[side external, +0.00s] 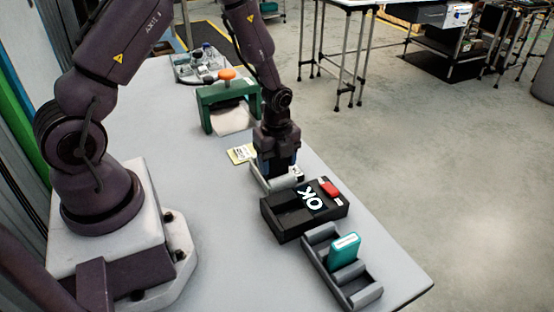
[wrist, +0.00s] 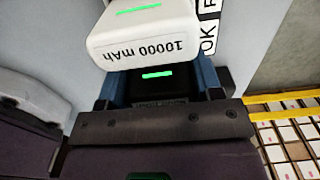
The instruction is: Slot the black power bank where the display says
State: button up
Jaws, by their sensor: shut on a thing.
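How deep the black power bank sits is hidden.
A second grey carton (side external: 362,297) past the tester holds a tilted teal power bank (side external: 344,248). A red piece (side external: 329,188) is on the tester. The table's right edge is close.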

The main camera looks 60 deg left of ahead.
dwell(0.3)
jog(key=o, duration=1)
jog(key=c, duration=0.3)
jog(key=shift+c, duration=0.2)
jog(key=shift+r, duration=4)
